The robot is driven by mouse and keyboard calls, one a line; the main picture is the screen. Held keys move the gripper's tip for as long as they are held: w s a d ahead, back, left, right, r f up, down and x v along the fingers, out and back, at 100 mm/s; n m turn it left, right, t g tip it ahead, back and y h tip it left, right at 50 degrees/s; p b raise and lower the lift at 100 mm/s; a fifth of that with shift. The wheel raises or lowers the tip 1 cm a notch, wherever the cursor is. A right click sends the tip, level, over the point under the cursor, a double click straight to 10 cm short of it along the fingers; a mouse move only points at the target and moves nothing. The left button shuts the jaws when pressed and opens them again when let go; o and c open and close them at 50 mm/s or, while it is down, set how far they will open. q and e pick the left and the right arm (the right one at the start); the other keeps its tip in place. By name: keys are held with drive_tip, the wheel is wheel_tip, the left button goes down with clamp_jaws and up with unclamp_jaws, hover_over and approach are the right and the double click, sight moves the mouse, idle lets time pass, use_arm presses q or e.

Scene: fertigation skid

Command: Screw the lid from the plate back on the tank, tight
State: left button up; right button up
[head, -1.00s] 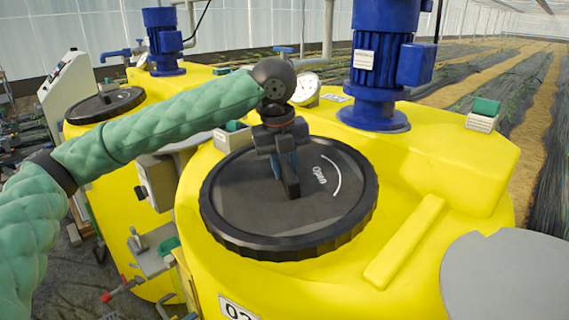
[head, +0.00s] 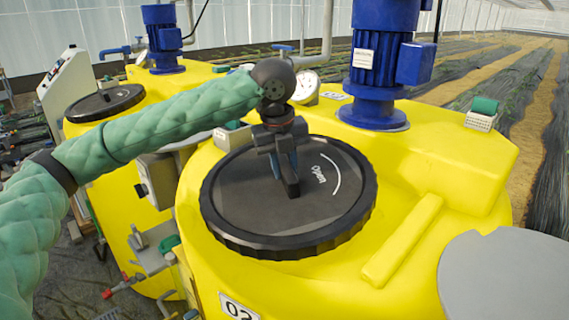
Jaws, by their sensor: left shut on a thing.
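The black ribbed lid (head: 245,215) sits on top of the near yellow tank (head: 400,170), over its opening. Its face carries the word "Open" and a curved white line on the right side. It looks level; I cannot see whether its thread is engaged. My left gripper (head: 290,188) points down at the middle of the lid and is shut on its raised grip, which the fingers mostly hide. The grey plate (head: 505,275) at the lower right is bare where it shows. My right gripper is not in view.
A blue motor (head: 375,75) stands on the tank behind the lid. A pressure gauge (head: 306,86) is just behind my gripper. A raised yellow rib (head: 402,240) lies right of the lid. A second tank with a black lid (head: 104,103) stands at the left.

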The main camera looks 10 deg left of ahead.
use_arm(q)
drive_tip(key=shift+w+d+f, duration=0.1)
drive_tip(key=shift+w+f, duration=0.05)
drive_tip(key=shift+f, duration=0.75)
idle(0.8)
drive_tip(key=shift+f+p, duration=0.2)
drive_tip(key=shift+p, duration=0.75)
idle(1.1)
drive_tip(key=o, duration=1.4)
drive_tip(key=shift+f, duration=0.1)
clamp_jaws()
drive_tip(key=shift+p, duration=0.4)
idle(1.0)
